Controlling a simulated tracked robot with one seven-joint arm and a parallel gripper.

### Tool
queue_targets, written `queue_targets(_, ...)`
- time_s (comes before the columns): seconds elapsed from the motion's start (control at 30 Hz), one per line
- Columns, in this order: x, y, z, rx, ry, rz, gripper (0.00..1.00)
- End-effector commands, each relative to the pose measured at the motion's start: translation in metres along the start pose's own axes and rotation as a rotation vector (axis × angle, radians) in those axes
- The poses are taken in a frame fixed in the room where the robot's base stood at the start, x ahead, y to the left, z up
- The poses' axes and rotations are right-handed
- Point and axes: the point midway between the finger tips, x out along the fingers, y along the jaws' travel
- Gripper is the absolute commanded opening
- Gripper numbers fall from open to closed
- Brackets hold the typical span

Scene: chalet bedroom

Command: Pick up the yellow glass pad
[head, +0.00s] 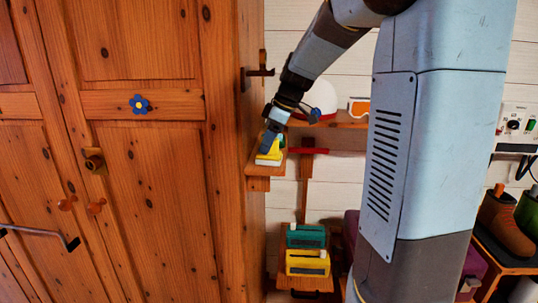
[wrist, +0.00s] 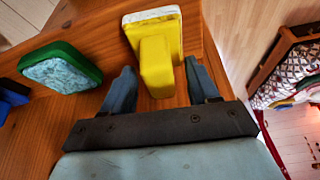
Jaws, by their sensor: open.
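The yellow glass pad (head: 269,157) is a yellow block with a handle and a white pad face, on a small wooden shelf (head: 259,170) beside the wardrobe. In the wrist view the pad (wrist: 157,62) lies ahead, its yellow handle pointing toward me. My gripper (head: 267,143) is at the pad, partly in front of it in the head view. In the wrist view my gripper (wrist: 160,82) is open, one finger on each side of the handle, with small gaps visible. Whether a finger touches the pad cannot be told.
A green pad with a pale scouring face (wrist: 62,68) lies left of the yellow one, with a blue item (wrist: 10,97) farther left. The wooden wardrobe (head: 150,170) stands close on the left. Teal (head: 306,236) and yellow (head: 307,263) boxes sit lower down.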

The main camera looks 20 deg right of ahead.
Motion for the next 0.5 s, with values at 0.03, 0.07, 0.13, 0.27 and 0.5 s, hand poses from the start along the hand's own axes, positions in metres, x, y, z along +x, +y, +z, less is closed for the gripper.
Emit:
queue_targets(0.03,-0.0001,0.0000,0.0000,0.000,0.000,0.000,0.60)
queue_targets(0.07,-0.0001,0.0000,0.0000,0.000,0.000,0.000,0.58)
queue_targets(0.13,-0.0002,0.0000,0.0000,0.000,0.000,0.000,0.51)
queue_targets(0.27,-0.0003,0.0000,0.0000,0.000,0.000,0.000,0.39)
queue_targets(0.5,-0.0003,0.0000,0.0000,0.000,0.000,0.000,0.16)
